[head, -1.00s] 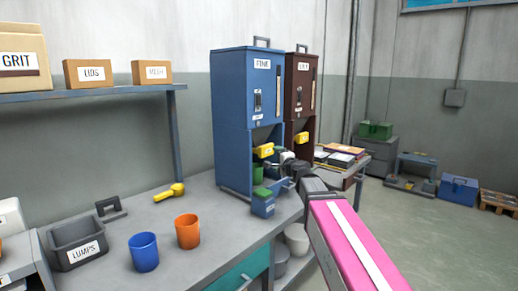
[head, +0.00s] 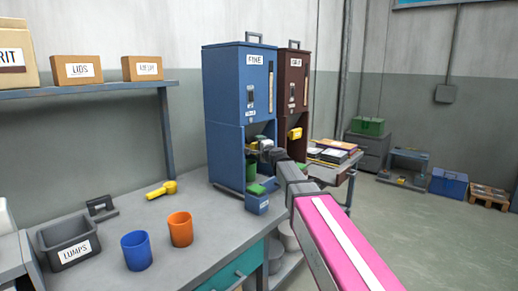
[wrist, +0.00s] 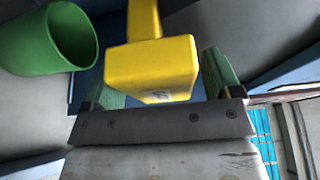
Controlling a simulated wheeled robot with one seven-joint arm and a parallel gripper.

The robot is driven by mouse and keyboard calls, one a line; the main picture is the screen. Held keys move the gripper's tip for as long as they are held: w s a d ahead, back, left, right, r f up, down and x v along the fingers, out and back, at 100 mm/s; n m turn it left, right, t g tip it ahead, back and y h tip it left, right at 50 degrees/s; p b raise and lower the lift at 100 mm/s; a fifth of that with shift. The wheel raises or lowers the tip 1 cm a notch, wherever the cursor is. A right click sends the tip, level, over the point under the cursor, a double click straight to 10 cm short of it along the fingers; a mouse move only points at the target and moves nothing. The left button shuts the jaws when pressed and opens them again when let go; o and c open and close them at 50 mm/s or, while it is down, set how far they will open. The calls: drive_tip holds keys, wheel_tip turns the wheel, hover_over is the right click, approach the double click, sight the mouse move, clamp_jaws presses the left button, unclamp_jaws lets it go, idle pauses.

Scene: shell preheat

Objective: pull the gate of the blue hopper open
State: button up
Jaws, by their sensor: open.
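The blue hopper (head: 225,100), labelled FINE, stands on the bench against the wall. Its yellow gate handle (wrist: 150,70) is a block on a yellow stem in the wrist view. In the head view my arm and gripper mostly hide it. My gripper (wrist: 165,82) is open, with one green fingertip on each side of the yellow block. A gap shows on the right; whether the left finger touches cannot be told. In the head view my gripper (head: 265,147) is at the hopper's lower opening.
A green cup (wrist: 45,40) stands close to my left finger, under the hopper. Orange (head: 180,230) and blue (head: 137,251) cups stand on the bench.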

drive_tip(key=c, duration=1.3)
drive_tip(key=shift+s+d, duration=1.55)
drive_tip(key=shift+d, duration=0.3)
drive_tip(key=o, duration=1.3)
drive_tip(key=shift+d, duration=0.1)
drive_tip(key=shift+s, duration=0.1)
drive_tip(key=v, duration=1)
drive_tip(key=shift+s+d, duration=0.2)
drive_tip(key=shift+s, duration=0.1)
